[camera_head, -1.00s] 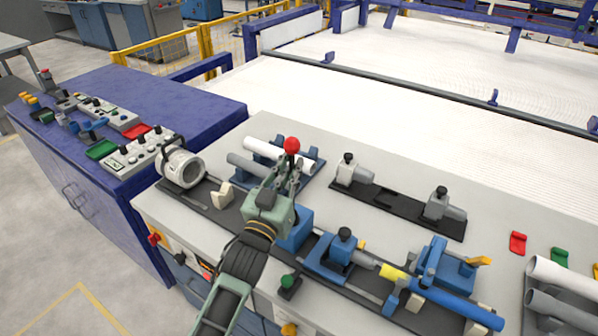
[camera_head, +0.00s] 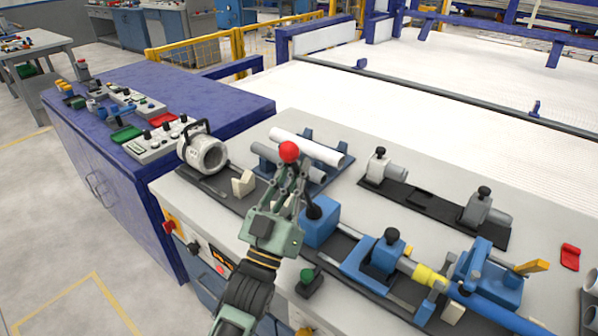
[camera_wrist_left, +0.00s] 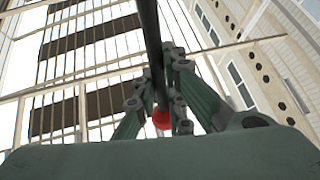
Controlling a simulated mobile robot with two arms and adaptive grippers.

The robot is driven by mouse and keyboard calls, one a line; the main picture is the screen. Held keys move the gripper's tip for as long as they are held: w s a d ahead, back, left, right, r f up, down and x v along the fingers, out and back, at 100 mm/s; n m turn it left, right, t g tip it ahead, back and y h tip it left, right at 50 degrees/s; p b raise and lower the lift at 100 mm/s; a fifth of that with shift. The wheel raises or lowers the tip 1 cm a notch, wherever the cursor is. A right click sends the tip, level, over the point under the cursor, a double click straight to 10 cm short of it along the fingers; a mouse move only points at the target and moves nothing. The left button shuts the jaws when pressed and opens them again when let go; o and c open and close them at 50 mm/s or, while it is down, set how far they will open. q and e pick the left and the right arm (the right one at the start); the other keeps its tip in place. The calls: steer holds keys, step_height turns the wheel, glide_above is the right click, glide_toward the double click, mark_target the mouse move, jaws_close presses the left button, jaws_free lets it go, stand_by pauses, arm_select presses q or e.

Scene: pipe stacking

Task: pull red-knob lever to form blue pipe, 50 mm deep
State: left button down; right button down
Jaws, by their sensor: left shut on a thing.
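The lever's red knob (camera_head: 289,152) stands above the blue block (camera_head: 321,229) of the bench machine. The lever leans left from that block. My left gripper (camera_head: 290,178) is shut on the lever just under the knob; its fingers hide part of the shaft. In the left wrist view the dark lever shaft (camera_wrist_left: 150,40) runs between the fingers, with the red knob (camera_wrist_left: 162,119) partly hidden behind them. The blue pipe (camera_head: 505,311) lies along the machine at the lower right, beyond a yellow collar (camera_head: 428,275). Its far end is out of view. My right gripper is not in view.
A white pipe (camera_head: 310,146) and grey pipes rest in a blue cradle behind the knob. A ring-shaped grey fixture (camera_head: 203,155) stands left. A black rail with grey clamps (camera_head: 381,168) lies right. A green button (camera_head: 307,276) sits near the front edge.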

arm_select(q)
steer(key=shift+d+f, duration=0.1)
steer(key=shift+f, duration=0.2)
steer(key=c, duration=2.2)
jaws_free()
steer(key=o, duration=0.4)
steer(key=shift+s+r, duration=0.1)
steer(key=shift+r, duration=0.1)
steer(key=shift+c, duration=0.2)
steer(key=v, duration=1.2)
steer(key=shift+c, duration=0.5)
